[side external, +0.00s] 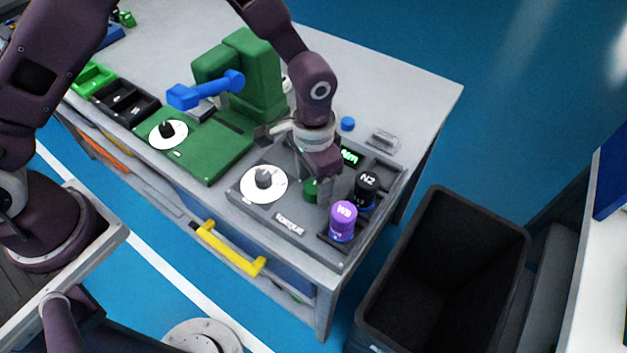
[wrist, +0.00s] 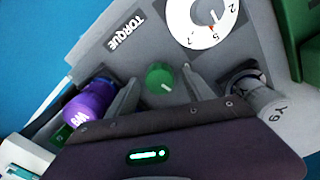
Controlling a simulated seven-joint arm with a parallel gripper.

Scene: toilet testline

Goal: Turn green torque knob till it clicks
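The green torque knob (side external: 310,188) sits on the grey torque panel (side external: 288,228), partly hidden by my gripper in the side view. In the wrist view the green knob (wrist: 160,77) shows a white pointer mark and lies between my two spread fingers. My gripper (side external: 318,188) points down over the panel, open. In the wrist view my gripper (wrist: 160,80) has one finger on each side of the knob with gaps visible; whether the tips reach down to the knob's height is unclear. A white numbered dial (side external: 280,183) with a dark knob is beside it.
A purple W9 cylinder (side external: 343,222) and a black N2 cylinder (side external: 367,190) stand close on the panel's right. A green machine (side external: 258,85) with a blue handle (side external: 205,91) stands left. A black bin (side external: 440,270) is beside the table.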

